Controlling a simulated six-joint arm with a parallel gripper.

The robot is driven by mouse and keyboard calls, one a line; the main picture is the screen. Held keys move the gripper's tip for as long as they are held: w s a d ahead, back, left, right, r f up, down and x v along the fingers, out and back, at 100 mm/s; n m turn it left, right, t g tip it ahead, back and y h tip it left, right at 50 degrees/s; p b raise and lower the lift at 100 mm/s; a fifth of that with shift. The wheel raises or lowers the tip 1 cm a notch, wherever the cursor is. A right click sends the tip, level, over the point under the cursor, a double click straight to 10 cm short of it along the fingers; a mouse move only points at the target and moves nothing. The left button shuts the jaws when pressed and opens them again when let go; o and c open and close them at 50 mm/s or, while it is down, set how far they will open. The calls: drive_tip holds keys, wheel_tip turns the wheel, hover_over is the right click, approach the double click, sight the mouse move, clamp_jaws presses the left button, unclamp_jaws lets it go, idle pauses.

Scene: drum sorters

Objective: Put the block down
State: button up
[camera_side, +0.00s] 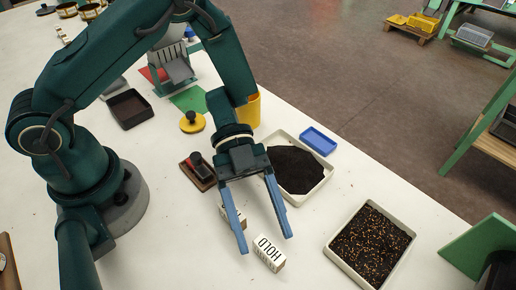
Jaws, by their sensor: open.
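A white block (269,254) with dark lettering on its side rests on the white table, just in front of my gripper's fingertips. My gripper (266,243) has two long blue fingers spread wide apart, with nothing held between them. A second pale block (234,217) with dark marks stands behind the left finger and is partly hidden by it. I cannot tell whether the fingertips touch the lettered block.
A tray of dark soil (275,139) stands behind my gripper, and a tray of speckled grains (329,245) is at the right. A small blue tray (319,141), a yellow knobbed disc (193,123) and a dark stamp-like piece (198,172) are nearby.

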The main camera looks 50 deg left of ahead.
drive_tip(key=shift+s+d+f, duration=0.2)
drive_tip(key=shift+d+f, duration=0.05)
drive_tip(key=shift+d, duration=0.25)
drive_tip(key=shift+c, duration=0.3)
clamp_jaws()
drive_tip(key=shift+r, duration=0.1)
